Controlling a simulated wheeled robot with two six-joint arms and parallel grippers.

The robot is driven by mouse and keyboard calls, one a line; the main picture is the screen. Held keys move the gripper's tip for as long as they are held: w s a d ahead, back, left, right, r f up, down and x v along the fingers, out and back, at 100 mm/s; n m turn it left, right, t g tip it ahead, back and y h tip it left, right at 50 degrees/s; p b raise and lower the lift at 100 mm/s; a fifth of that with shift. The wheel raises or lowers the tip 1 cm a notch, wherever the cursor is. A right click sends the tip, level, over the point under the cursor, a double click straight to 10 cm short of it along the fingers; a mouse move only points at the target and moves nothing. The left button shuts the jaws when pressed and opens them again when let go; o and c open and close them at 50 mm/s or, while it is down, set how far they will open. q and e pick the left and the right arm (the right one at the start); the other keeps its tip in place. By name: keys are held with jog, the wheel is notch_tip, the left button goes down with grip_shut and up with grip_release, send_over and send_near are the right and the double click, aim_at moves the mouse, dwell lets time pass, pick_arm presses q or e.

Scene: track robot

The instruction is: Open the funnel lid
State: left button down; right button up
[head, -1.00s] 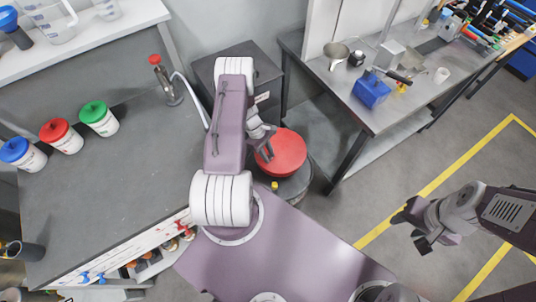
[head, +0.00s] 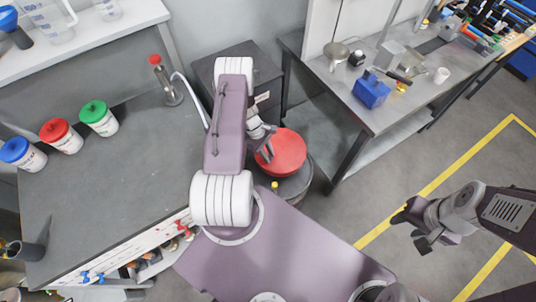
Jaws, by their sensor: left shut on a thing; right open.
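The round red funnel lid (head: 285,153) lies over a dark round drum-like body (head: 297,187) in the middle of the head view. It looks closed and flat from above. My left gripper (head: 265,152) is at the lid's left edge, shut on it; the exact grip is partly hidden by the fingers and my arm. My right gripper (head: 414,228) is open and empty, over the floor at the right, far from the lid.
A grey bench (head: 110,190) at left holds jars with blue, red and green lids. A metal table (head: 350,108) at upper right carries a blue box (head: 370,91) and small tools. A dark cabinet (head: 268,70) stands behind the drum. Floor at right is clear.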

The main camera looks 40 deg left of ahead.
aim_at(278, 153)
pick_arm(q)
jog(key=shift+w+d+r+g, duration=0.1)
jog(key=shift+w+r+g, duration=0.1)
jog(key=shift+r, duration=0.2)
jog(key=shift+w+r+g, duration=0.1)
jog(key=shift+r+g, duration=0.1)
jog(key=shift+r, duration=0.2)
jog(key=r, duration=0.1)
jog(key=w+r+g, duration=0.1)
jog(key=r+y, duration=0.1)
jog(key=shift+w+d+g+b, duration=0.25)
jog(key=shift+d+g+b, duration=0.05)
jog(key=shift+g+b, duration=0.1)
jog(key=w+d+r+n+g+y+b, duration=0.1)
jog(key=w+r+g+b, duration=0.2)
jog(key=r+b, duration=0.2)
jog(key=shift+w+d+r+g+b, duration=0.3)
jog(key=shift+w+d+b, duration=0.1)
jog(key=shift+b, duration=0.65)
